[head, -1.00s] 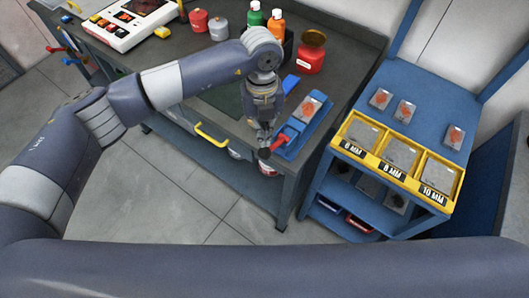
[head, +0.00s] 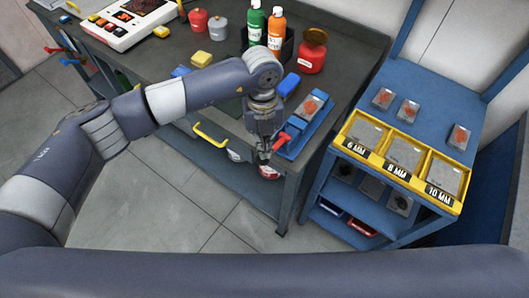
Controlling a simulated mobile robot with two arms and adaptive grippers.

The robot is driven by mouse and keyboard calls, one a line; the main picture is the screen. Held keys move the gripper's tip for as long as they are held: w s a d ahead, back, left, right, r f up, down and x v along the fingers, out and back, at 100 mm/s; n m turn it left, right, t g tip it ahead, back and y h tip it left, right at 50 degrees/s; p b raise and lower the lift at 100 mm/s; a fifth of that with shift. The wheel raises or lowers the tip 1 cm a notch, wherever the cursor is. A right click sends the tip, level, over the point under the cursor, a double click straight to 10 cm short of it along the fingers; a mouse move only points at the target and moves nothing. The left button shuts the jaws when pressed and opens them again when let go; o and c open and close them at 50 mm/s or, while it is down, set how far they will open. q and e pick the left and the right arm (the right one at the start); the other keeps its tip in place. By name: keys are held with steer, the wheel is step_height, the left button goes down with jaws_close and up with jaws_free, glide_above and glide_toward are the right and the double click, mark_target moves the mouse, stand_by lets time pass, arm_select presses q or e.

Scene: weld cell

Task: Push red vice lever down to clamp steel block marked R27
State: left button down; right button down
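The blue vice (head: 293,148) sits at the front right corner of the dark workbench. A grey steel block with an orange-red mark (head: 311,105) lies on it; the marking is too small to read. The red lever (head: 281,142) sticks out at the vice's near left end. My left gripper (head: 263,156) points down just left of the lever, past the bench's front edge. Its fingers are small and dark; I cannot tell whether they are apart or touch the lever. My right gripper is out of view.
A blue stand (head: 448,110) on the right holds yellow-framed bins labelled 6, 8 and 10 MM and several marked blocks. A red tin (head: 312,57), a green bottle (head: 255,26) and an orange bottle (head: 276,30) stand behind the vice. A yellow drawer handle (head: 209,137) juts from the bench front.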

arm_select(q)
steer(key=f, duration=0.1)
steer(key=f+b, duration=0.1)
steer(key=shift+s+a+f+b, duration=0.2)
steer(key=shift+f+b, duration=0.1)
steer(key=shift+f, duration=0.1)
steer(key=shift+s+a+r, duration=0.1)
steer(key=shift+s, duration=0.2)
steer(key=shift+w, duration=0.5)
steer(key=w+r+b, duration=0.1)
steer(key=w+r, duration=0.4)
steer(key=r, duration=0.7)
steer(key=shift+d+r, duration=0.2)
steer(key=shift+d, duration=0.1)
